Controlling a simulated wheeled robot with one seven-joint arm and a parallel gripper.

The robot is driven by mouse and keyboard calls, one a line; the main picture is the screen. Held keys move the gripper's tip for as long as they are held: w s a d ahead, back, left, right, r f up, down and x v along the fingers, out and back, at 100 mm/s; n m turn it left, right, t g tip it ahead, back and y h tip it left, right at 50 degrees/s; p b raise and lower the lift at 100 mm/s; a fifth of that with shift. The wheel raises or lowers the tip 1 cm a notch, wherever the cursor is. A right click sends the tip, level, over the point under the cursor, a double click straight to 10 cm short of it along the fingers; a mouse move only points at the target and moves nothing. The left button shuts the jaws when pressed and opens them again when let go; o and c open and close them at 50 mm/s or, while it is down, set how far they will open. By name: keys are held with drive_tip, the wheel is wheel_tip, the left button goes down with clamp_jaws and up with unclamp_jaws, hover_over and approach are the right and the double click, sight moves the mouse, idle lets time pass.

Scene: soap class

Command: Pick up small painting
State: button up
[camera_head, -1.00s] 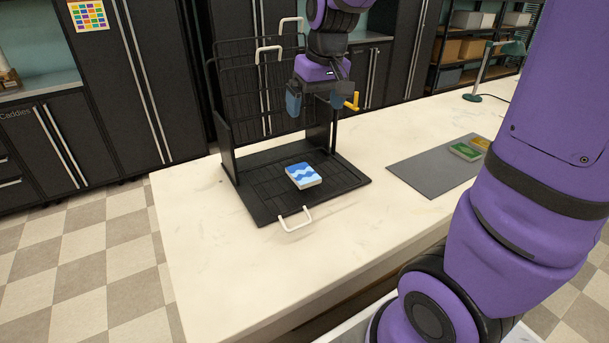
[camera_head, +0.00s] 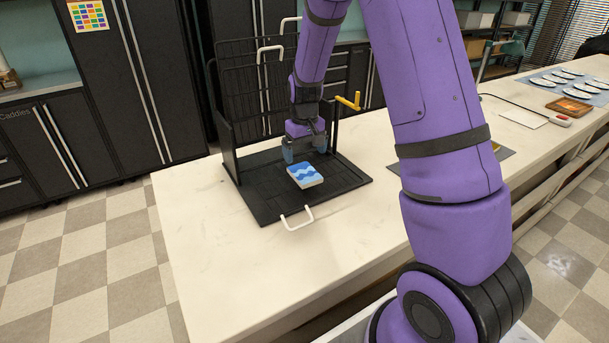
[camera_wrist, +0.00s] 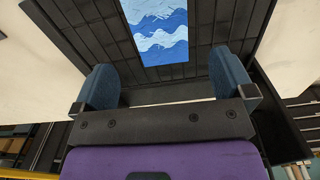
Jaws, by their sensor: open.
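The small painting (camera_head: 304,175), a thick block with blue and white waves, lies flat on the black slatted base of the rack (camera_head: 262,203). In the wrist view the painting (camera_wrist: 158,30) is at the top centre, ahead of the fingers and roughly midway between them. My gripper (camera_head: 304,152) is low over the rack base, just behind the painting in the head view. Its two blue-grey fingers (camera_wrist: 160,88) are wide apart with nothing between them. The painting appears apart from both fingers.
The rack's black wire back panel (camera_head: 250,105) stands behind my gripper, with a yellow handle (camera_head: 350,101) at its right. A white handle (camera_head: 297,217) sticks out at the base's front. The pale counter (camera_head: 190,240) is clear at front left. A grey mat (camera_head: 504,153) is mostly hidden by my arm.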

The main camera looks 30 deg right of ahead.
sight(304, 172)
drive_tip(key=shift+w+f, duration=0.15)
drive_tip(key=shift+f, duration=3.35)
drive_tip(key=c, duration=0.9)
